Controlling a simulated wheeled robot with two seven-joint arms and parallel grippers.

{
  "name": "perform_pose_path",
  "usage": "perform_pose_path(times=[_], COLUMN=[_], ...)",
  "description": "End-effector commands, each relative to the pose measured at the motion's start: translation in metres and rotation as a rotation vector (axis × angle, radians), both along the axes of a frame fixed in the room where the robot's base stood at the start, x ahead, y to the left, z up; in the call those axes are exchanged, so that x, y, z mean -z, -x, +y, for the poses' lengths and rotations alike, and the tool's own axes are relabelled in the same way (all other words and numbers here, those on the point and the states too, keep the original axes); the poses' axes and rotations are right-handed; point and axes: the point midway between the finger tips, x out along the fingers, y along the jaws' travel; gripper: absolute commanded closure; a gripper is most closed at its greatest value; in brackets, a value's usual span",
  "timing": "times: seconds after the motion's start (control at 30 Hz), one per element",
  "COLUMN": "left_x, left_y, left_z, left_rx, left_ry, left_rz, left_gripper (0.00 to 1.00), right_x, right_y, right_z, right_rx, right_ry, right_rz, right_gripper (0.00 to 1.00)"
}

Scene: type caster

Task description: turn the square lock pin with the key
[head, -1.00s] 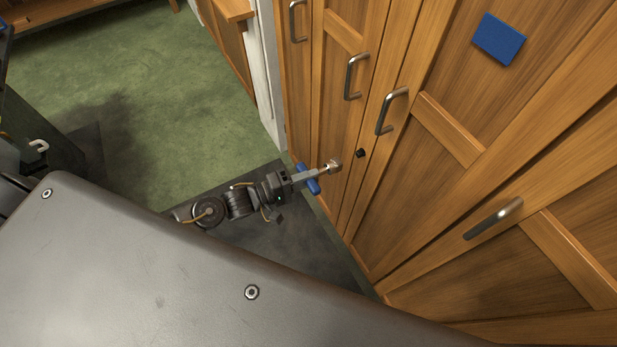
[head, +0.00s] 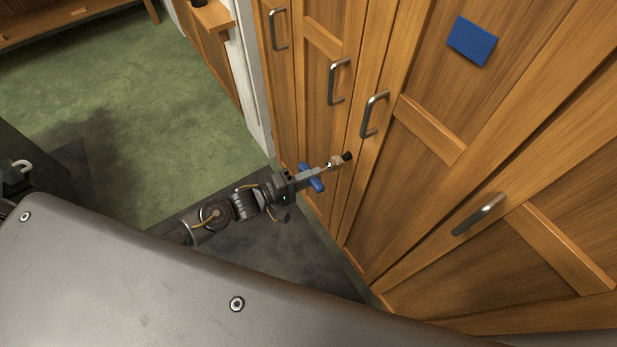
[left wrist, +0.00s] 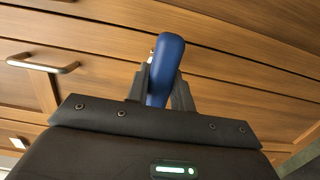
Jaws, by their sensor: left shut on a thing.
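The key has a blue cross handle (head: 317,185) and a metal shaft with a socket end (head: 336,162). The dark square lock pin (head: 347,156) sits on the wooden cabinet front, below and left of a door handle. My left gripper (head: 306,177) is shut on the blue handle, with the shaft pointing at the pin. The socket end is right at the pin; I cannot tell whether it is around it or just short of it. In the left wrist view the blue handle (left wrist: 166,68) stands between the fingers and hides the shaft and pin. My right gripper is not in view.
The cabinet has several metal handles; the nearest handle (head: 374,113) is just above and right of the pin. A blue panel (head: 472,41) is on the door at upper right. Green floor (head: 130,100) is open at left.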

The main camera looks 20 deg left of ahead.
Motion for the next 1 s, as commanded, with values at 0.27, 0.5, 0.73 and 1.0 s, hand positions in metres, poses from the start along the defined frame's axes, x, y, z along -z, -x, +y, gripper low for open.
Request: perform_pose_path(times=[0.27,0.5,0.73,1.0], left_x=[-0.0007,-0.0016,-0.0013,-0.0009], left_y=[-0.0002,-0.0001,-0.0001,0.0000], left_z=[-0.0001,-0.0003,-0.0005,-0.0003], left_rx=[0.000,0.000,0.000,0.000], left_ry=[0.001,0.001,0.001,0.001], left_rz=[-0.001,-0.001,-0.001,-0.001], left_gripper=[1.00,1.00,1.00,1.00], right_x=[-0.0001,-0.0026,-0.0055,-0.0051], right_y=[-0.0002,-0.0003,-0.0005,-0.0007], right_z=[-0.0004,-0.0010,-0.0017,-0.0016], right_rx=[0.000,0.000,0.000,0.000], right_ry=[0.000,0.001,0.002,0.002], right_rz=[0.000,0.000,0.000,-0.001], right_gripper=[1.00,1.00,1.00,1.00])
